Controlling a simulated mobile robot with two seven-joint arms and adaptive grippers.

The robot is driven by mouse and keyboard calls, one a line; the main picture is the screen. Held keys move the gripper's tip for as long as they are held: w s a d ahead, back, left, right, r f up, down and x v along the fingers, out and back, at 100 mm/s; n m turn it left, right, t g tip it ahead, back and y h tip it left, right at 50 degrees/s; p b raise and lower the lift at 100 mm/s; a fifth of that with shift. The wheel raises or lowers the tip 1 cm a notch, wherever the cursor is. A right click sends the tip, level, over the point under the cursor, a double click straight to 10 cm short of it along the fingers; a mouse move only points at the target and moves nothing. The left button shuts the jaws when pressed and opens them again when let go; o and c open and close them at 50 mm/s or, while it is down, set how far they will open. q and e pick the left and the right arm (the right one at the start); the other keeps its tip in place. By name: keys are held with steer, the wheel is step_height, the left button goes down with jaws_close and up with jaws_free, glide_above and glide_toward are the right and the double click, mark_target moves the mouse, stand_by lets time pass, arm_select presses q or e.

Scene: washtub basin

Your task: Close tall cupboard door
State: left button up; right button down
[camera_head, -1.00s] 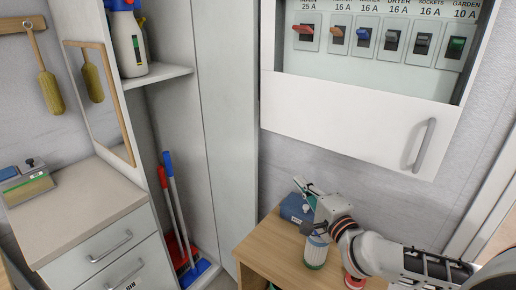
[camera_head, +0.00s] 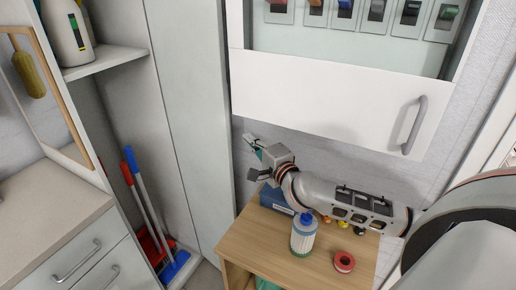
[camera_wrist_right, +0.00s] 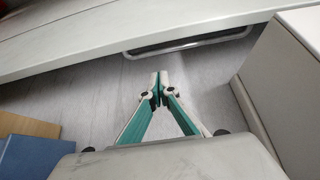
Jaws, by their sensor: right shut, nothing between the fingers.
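The tall cupboard stands open at the left in the head view. Its tall pale door (camera_head: 190,110) is swung out, with its free edge near the middle of the picture. My right gripper (camera_head: 252,145) is just right of that edge, above the small wooden table. It is shut and empty; its teal fingers meet in the right wrist view (camera_wrist_right: 160,88). A grey bar handle (camera_wrist_right: 190,42) lies ahead of the fingertips along a white panel, apart from them; I cannot tell for sure that it is the door's. My left gripper is not in view.
The wooden table (camera_head: 250,247) holds a blue box (camera_head: 274,199), a white container (camera_head: 303,238) and a red roll (camera_head: 344,262). A wall cabinet's white flap (camera_head: 320,95) hangs above my right arm. Brooms (camera_head: 145,195) stand inside the cupboard. Drawers (camera_head: 85,255) stand at lower left.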

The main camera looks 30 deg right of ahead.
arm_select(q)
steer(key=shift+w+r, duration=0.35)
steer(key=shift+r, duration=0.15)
arm_select(e)
steer(key=a, duration=0.2)
steer(key=w+a, duration=0.1)
steer(key=shift+a, duration=0.4)
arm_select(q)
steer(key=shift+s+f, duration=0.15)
arm_select(e)
steer(key=shift+a, duration=0.15)
